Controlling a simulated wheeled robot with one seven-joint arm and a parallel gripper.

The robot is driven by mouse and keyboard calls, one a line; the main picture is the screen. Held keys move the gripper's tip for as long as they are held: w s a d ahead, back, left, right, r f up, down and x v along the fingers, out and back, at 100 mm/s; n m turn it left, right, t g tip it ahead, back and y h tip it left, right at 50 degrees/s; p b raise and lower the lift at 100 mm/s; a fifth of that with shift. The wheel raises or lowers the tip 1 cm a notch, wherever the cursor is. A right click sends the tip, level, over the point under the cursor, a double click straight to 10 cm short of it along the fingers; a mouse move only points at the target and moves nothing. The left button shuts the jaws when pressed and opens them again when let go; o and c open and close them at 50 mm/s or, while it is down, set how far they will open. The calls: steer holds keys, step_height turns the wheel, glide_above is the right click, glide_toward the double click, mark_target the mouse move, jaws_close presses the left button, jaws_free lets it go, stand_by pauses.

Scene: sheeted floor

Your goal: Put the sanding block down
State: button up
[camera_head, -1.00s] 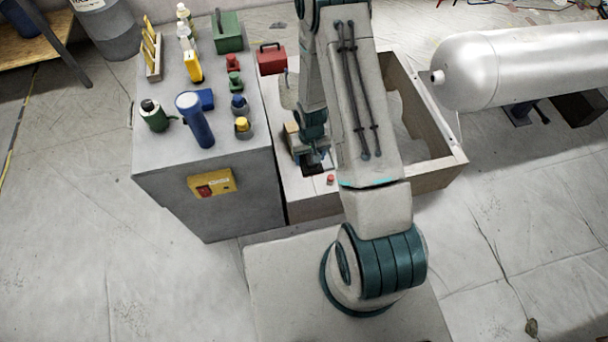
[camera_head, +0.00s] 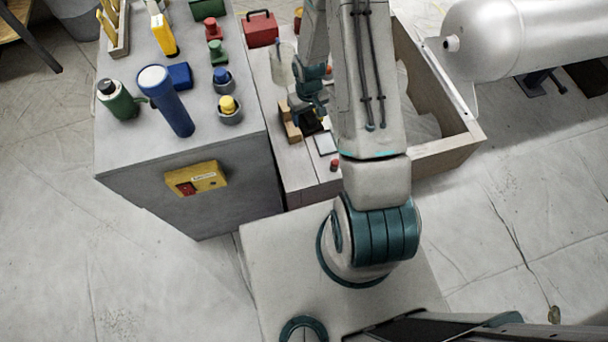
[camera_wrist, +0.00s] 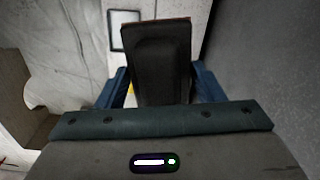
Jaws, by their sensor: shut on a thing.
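The sanding block (camera_wrist: 157,62) is a dark, tapering block between the two blue fingers of my gripper (camera_wrist: 160,86) in the wrist view. My gripper is shut on it. In the head view my gripper (camera_head: 311,112) is over the near left part of the low pale bench (camera_head: 300,172), beside a light wooden block (camera_head: 289,122). The sanding block is mostly hidden there, a small dark patch under the fingers. I cannot tell whether it touches the surface.
A dark-edged pale square (camera_head: 326,143) and a red button (camera_head: 334,165) are just in front of my gripper. The grey cabinet (camera_head: 215,150) with bottles and colored knobs stands left. A red toolbox (camera_head: 262,30) is behind. A silver tank (camera_head: 530,38) is at right.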

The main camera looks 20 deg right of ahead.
steer(key=w+d+f+n+b, duration=0.2)
steer(key=w+d+f+b, duration=0.15)
steer(key=f+b, duration=0.65)
steer(key=b, duration=0.8)
glide_above(304, 169)
steer(key=shift+n, duration=0.3)
step_height(304, 169, down, 7)
steer(key=shift+d+f, duration=0.1)
step_height(304, 169, down, 4)
steer(key=shift+b, duration=0.85)
